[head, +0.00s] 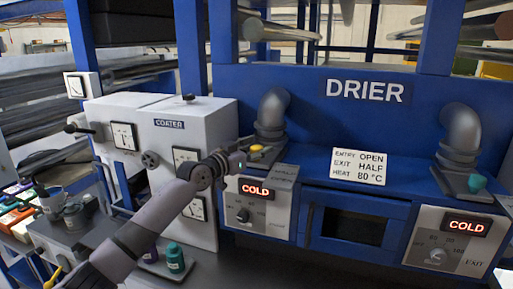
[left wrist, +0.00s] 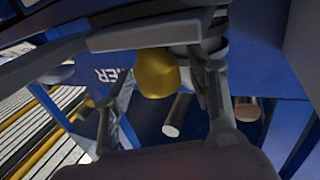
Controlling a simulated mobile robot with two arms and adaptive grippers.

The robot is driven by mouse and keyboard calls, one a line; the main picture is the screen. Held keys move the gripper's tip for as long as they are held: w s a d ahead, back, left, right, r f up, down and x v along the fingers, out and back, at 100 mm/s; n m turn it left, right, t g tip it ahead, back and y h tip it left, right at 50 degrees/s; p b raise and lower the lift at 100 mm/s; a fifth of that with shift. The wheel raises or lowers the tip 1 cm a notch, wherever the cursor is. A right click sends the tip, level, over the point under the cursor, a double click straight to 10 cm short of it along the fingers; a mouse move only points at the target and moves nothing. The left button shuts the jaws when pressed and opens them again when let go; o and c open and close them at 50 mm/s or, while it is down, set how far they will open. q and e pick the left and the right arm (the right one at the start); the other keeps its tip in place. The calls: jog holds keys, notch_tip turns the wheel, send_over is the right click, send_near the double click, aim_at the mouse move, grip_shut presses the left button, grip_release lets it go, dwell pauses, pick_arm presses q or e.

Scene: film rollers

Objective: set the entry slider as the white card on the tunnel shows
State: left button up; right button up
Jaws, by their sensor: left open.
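The white card (head: 360,166) on the blue drier tunnel (head: 310,110) reads entry OPEN, exit HALF, heat 80 °C. The entry slider's yellow knob (head: 256,149) stands at the foot of the left grey pipe, above the left control panel. My left gripper (head: 238,160) is open just left of this knob in the head view. In the left wrist view the yellow knob (left wrist: 157,75) shows between the open fingers; I cannot tell whether they touch it. The slider's markings are small and partly hidden, so its setting is unclear. My right gripper is not in view.
The entry panel (head: 265,218) and exit panel (head: 450,240) both show COLD above dials. A teal knob (head: 477,183) stands by the right pipe (head: 460,135). The white coater (head: 160,118) stands left, close to my left arm. Pots and a teal jar (head: 175,257) are below.

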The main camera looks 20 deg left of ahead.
pick_arm(q)
jog(key=shift+c, duration=0.2)
grip_shut()
dwell(0.3)
